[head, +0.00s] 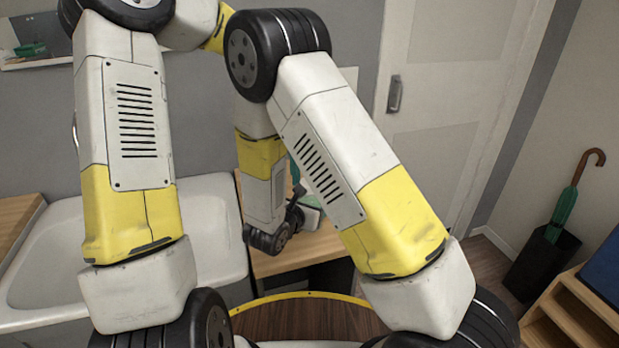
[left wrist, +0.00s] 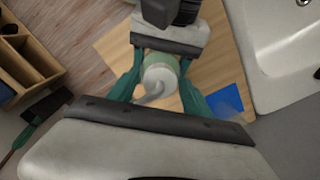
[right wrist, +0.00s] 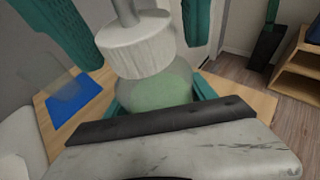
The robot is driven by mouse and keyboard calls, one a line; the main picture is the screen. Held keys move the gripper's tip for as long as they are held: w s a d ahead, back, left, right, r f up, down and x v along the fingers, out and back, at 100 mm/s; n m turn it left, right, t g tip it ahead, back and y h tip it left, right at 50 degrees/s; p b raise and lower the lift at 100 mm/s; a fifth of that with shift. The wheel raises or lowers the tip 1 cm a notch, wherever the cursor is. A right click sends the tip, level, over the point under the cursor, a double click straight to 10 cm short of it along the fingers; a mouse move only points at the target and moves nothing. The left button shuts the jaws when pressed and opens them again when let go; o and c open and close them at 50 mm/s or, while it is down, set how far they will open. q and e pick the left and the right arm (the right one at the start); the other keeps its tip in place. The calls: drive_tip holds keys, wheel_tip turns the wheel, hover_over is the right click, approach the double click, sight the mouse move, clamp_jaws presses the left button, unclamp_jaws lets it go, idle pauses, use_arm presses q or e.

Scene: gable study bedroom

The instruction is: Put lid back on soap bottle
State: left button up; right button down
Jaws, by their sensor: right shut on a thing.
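The soap bottle (right wrist: 160,92) is pale green and translucent, and stands upright in the right wrist view. Its white ribbed lid (right wrist: 135,45) with a pump stem sits over the bottle's neck. Whether it is screwed down I cannot tell. My right gripper (right wrist: 158,96) is shut on the bottle body. From above, the lid (left wrist: 160,78) shows in the left wrist view with its spout pointing to the lower left. My left gripper (left wrist: 162,72) is open, one teal finger on each side of the lid. In the head view my arms mostly hide the bottle.
A wooden counter (left wrist: 118,42) lies below, with a flat blue item (left wrist: 226,99) on it. A white sink (head: 215,222) stands beside the counter. A wooden shelf unit (head: 572,312) and an umbrella in a dark stand (head: 541,262) are at the right. A door (head: 425,110) is behind.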

use_arm(q)
clamp_jaws()
drive_tip(key=shift+o, duration=1.8)
unclamp_jaws()
drive_tip(key=shift+r, duration=0.15)
wheel_tip(320, 180, up, 12)
use_arm(e)
drive_tip(key=shift+c, duration=1.2)
unclamp_jaws()
